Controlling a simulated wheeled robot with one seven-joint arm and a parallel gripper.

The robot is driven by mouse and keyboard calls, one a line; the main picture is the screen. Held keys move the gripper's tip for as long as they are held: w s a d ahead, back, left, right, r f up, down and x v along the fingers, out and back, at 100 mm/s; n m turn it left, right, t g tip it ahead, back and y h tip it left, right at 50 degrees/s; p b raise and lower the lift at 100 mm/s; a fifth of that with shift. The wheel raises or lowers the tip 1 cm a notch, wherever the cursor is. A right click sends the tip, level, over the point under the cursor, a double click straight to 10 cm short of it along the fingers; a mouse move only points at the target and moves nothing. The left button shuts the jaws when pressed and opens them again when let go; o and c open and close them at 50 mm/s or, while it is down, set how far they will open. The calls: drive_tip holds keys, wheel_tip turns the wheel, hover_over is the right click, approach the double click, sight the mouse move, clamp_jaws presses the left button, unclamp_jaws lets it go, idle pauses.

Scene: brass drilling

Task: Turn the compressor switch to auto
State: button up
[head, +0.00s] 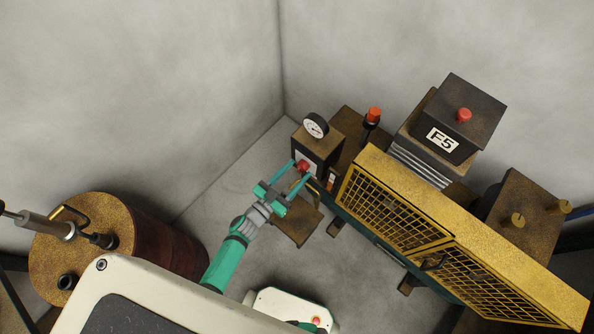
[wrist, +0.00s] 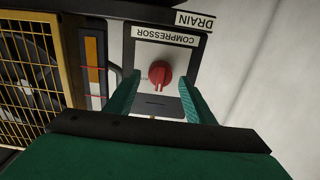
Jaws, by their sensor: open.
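The compressor switch is a red rotary knob (wrist: 160,73) on a light plate labelled COMPRESSOR (wrist: 166,37), seen upside down in the wrist view. The knob's ridge points toward the bottom of that picture. The position marks are too small to read. In the head view the red knob (head: 303,166) is on the front of a brown box with a gauge. My gripper (head: 291,177) is open, its teal fingers on either side of the knob in the picture. In the wrist view my gripper's fingers (wrist: 160,90) flank the knob with gaps on both sides, apart from it.
A pressure gauge (head: 315,125) tops the switch box. A yellow mesh guard (head: 395,209) adjoins it on the right. A DRAIN label (wrist: 195,20) is beside the plate. A rusty drum (head: 150,250) stands at the left.

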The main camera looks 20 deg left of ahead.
drive_tip(key=shift+w+d, duration=0.15)
drive_tip(key=shift+w, duration=0.2)
drive_tip(key=shift+c, duration=0.3)
drive_tip(key=c, duration=1)
drive_tip(key=shift+o, duration=0.2)
drive_tip(key=m, duration=0.6)
drive_tip(key=shift+d, duration=0.1)
drive_tip(key=m, duration=0.5)
drive_tip(key=shift+s+d+f+m, duration=0.1)
drive_tip(key=shift+m, duration=0.3)
